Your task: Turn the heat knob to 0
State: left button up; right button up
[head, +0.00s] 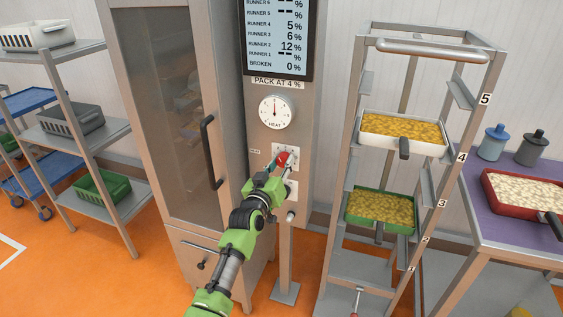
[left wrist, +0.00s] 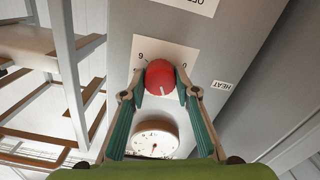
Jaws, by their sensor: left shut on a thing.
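The red heat knob (head: 284,158) sits on a white scale plate (head: 291,151) on the grey cabinet's front panel, below the round white HEAT gauge (head: 275,112). My left gripper (head: 276,164) is shut on the knob, and it hides part of the knob and plate in the head view. In the left wrist view, which is upside down, the knob (left wrist: 160,78) is between the two fingertips. Its white mark points down the picture, toward the gauge (left wrist: 153,139). A 0 shows to the knob's right there, and a 6 or 9 to its left. The gauge needle points roughly up in the head view.
A display (head: 277,36) above the gauge lists runner percentages. A glass cabinet door with a black handle (head: 209,152) is at the left. A metal rack (head: 345,185) with trays of yellow pieces and a purple-topped table (head: 480,185) are at the right.

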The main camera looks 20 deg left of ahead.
pick_arm(q)
jog(key=n, duration=0.4)
jog(key=shift+n+p, duration=0.3)
jog(key=n, duration=0.4)
jog(key=shift+n, duration=0.3)
jog(key=n, duration=0.4)
jog(key=shift+p, duration=0.4)
jog(key=shift+f+n, duration=0.1)
jog(key=shift+n, duration=2.3)
jog(key=o, duration=1.1)
